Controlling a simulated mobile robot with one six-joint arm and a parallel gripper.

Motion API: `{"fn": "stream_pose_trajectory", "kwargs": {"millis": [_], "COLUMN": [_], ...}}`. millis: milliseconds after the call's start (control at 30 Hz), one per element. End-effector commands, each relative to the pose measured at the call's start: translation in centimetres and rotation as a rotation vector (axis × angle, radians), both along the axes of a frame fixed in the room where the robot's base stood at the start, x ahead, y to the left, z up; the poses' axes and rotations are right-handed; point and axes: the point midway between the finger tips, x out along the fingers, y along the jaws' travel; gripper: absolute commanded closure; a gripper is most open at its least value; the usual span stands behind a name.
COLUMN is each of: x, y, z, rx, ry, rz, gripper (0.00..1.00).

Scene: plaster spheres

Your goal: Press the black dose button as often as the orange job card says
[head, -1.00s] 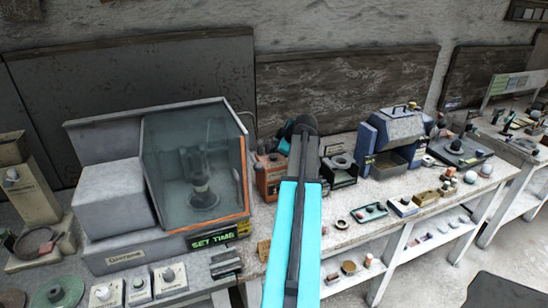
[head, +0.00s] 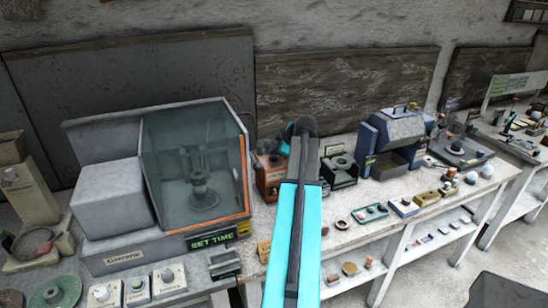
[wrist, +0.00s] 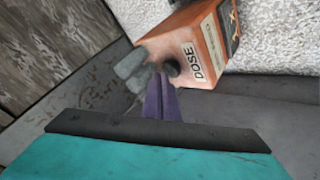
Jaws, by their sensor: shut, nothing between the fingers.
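The orange dose box (wrist: 190,48) shows in the wrist view with a white DOSE label and a round black dose button (wrist: 172,67). In the head view the box (head: 271,180) stands on the bench, partly hidden behind my arm. My gripper (wrist: 163,80) is shut and empty, with its purple fingers pointing at the button. The fingertips are right beside the button in the picture; I cannot tell whether they touch it.
A grey machine with a glass hood (head: 195,165) and a SET TIME display (head: 212,240) stands left of the box. A dark holder (head: 340,170) and a blue-grey machine (head: 397,130) stand to the right. Several small items line the bench's front.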

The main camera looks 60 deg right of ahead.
Motion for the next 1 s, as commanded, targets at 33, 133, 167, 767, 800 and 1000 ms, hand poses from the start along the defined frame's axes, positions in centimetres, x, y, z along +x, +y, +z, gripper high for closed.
{"fn": "stream_pose_trajectory", "kwargs": {"millis": [33, 133, 167, 767, 800, 1000], "x": [-0.01, 0.0, 0.0, 0.0, -0.01, -0.02], "y": [0.0, 0.0, 0.0, -0.01, 0.0, 0.0], "z": [-0.09, -0.16, -0.19, -0.66, -0.7, -0.86], "rx": [0.0, 0.0, 0.0, 0.0, 0.0, 0.001], "ry": [0.0, 0.0, 0.0, 0.0, 0.0, 0.0], "rz": [0.0, 0.0, 0.0, 0.0, 0.0, 0.001], "gripper": [1.0, 1.0, 1.0, 1.0, 1.0, 1.0]}}
